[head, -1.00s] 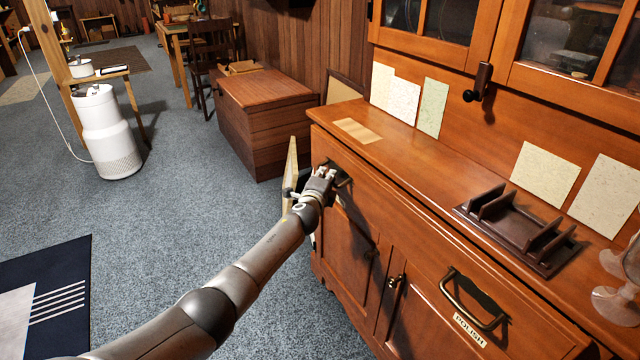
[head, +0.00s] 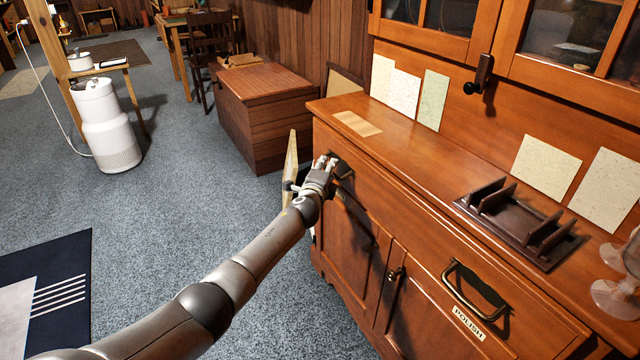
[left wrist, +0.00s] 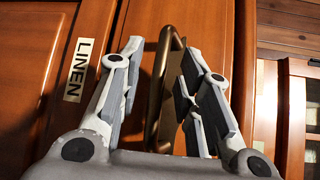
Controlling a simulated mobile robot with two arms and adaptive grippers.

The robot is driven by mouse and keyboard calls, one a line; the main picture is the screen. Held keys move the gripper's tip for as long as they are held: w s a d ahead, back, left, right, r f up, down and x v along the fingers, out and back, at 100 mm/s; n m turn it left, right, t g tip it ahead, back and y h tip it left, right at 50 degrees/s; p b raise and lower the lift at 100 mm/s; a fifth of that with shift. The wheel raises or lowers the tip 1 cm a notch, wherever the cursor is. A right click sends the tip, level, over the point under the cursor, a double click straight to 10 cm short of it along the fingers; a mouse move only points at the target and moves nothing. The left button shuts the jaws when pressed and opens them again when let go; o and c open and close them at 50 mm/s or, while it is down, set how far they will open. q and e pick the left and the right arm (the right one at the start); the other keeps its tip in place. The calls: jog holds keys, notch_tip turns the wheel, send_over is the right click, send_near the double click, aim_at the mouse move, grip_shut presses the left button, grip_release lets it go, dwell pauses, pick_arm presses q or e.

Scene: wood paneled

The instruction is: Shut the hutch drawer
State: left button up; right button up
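The wooden hutch (head: 345,225) stands at the right in the head view. A drawer front labelled LINEN (left wrist: 78,70) shows in the left wrist view, with a dark metal pull handle (left wrist: 163,90). My left gripper (head: 326,163) is at this handle, near the hutch's left end. In the left wrist view my left gripper (left wrist: 160,62) has its fingers spread, one on each side of the handle, with gaps between. Another drawer, labelled POLISH (head: 470,325), has a brass handle (head: 475,295) and looks flush. How far the LINEN drawer stands out cannot be told. My right gripper is not in view.
On the hutch top are a dark wooden rack (head: 520,228), leaning cards (head: 405,95) and glassware (head: 615,298). A pale wooden panel (head: 291,165) stands by the hutch's left end. A wooden chest (head: 265,115) is behind. The carpet at left is mostly free.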

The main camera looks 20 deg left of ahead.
pick_arm(q)
jog(key=s+d+r, duration=0.1)
jog(key=s, duration=1)
jog(key=shift+r, duration=0.2)
jog(key=shift+s+d, duration=0.1)
